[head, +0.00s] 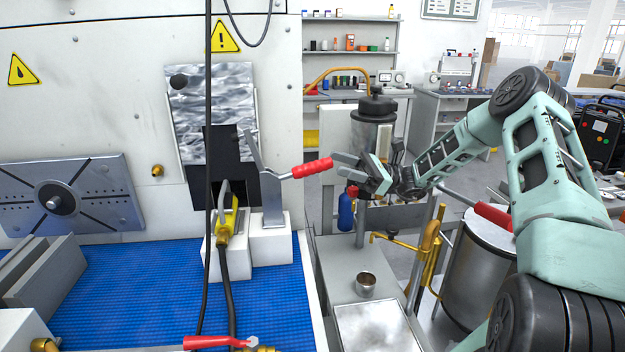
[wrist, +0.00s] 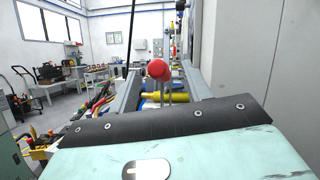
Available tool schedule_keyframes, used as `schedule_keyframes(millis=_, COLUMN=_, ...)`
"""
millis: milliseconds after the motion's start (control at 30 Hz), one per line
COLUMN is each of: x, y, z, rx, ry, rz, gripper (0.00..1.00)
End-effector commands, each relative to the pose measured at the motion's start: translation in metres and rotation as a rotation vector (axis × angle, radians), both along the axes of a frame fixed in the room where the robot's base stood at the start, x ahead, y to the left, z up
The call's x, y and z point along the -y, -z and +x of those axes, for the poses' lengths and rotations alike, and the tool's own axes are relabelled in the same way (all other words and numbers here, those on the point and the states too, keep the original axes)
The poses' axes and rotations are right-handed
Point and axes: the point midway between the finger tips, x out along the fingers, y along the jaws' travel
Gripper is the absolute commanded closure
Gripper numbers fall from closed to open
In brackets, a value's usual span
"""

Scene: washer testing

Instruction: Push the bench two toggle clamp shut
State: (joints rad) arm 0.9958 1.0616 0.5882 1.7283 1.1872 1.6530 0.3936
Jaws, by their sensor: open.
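The toggle clamp (head: 273,200) is a grey metal bracket on a white block at the right end of the blue-matted bench. A plate-like arm rises from it, tilted up to the left. Its red-gripped handle (head: 312,168) points right, slightly upward, toward my gripper (head: 342,167). My gripper is open just off the handle's free end. In the wrist view, the round red handle end (wrist: 158,69) shows between my two grey fingers, seen end-on. I cannot tell whether anything touches it.
A yellow connector with a black cable (head: 229,225) stands left of the clamp. A black hose hangs in front of the bench panel. A red lever (head: 215,342) lies at the front edge. A grey cart with a metal cup (head: 366,284) stands to the right, below my gripper.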

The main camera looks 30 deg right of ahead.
Motion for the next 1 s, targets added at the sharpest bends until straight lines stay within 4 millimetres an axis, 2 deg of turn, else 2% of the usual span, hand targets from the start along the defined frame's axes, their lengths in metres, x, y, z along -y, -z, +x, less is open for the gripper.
schedule_keyframes(millis=33, x=0.000, y=0.012, z=0.000, rx=0.000, ry=0.000, rz=0.000, gripper=0.51)
schedule_keyframes(millis=267, x=-0.001, y=0.025, z=0.000, rx=0.000, ry=-0.001, rz=0.000, gripper=0.51)
schedule_keyframes(millis=433, x=-0.015, y=0.016, z=0.004, rx=0.000, ry=-0.002, rz=0.001, gripper=0.51)
schedule_keyframes(millis=700, x=-0.052, y=0.001, z=0.014, rx=-0.001, ry=-0.003, rz=0.000, gripper=0.51)
schedule_keyframes(millis=1000, x=-0.068, y=-0.005, z=0.018, rx=0.000, ry=0.000, rz=-0.001, gripper=0.51)
